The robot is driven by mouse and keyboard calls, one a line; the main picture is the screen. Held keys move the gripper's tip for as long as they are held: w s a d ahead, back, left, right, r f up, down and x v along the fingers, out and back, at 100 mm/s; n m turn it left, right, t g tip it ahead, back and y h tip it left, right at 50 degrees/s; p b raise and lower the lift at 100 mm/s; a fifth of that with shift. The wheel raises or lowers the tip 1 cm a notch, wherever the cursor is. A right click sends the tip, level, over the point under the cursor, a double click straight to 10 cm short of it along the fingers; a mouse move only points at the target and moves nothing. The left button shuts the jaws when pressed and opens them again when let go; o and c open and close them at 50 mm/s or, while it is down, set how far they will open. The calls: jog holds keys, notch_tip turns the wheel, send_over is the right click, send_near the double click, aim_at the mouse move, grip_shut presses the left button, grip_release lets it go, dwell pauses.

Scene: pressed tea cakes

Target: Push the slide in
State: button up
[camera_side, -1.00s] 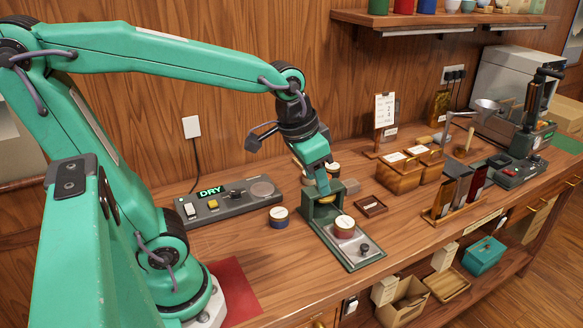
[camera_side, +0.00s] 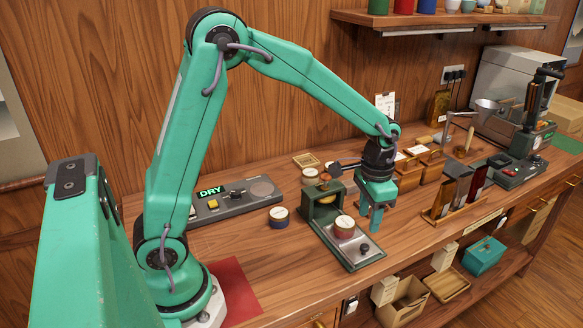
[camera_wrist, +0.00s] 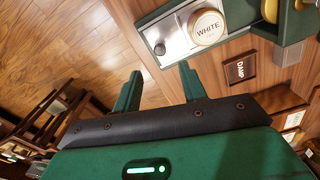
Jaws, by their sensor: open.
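The slide (camera_side: 373,256) is a flat metal plate with a dark knob (camera_side: 365,248), extending from a green housing (camera_side: 311,213) along a green base. A tin (camera_side: 344,230) with a pale lid sits on the slide, outside the housing. In the wrist view the lid (camera_wrist: 207,27) reads WHITE, and the knob (camera_wrist: 160,48) is near the slide's outer end. My gripper (camera_side: 375,225) points down beside the slide's outer end, near the knob. In the wrist view its open fingers (camera_wrist: 160,72) are apart and empty, with the knob just beyond the gap. I cannot tell its exact height.
A blue tin (camera_side: 278,216) and a grey DRY console (camera_side: 235,201) stand left of the housing. A tray marked DAMP (camera_wrist: 240,69) lies near the slide. Wooden boxes (camera_side: 408,172) and a packet rack (camera_side: 445,212) stand to the right.

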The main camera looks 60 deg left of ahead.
aim_at(365, 246)
jog(key=shift+w+f, duration=0.15)
jog(key=shift+f, duration=0.2)
jog(key=shift+f, duration=0.15)
jog(key=shift+f, duration=3.7)
grip_shut()
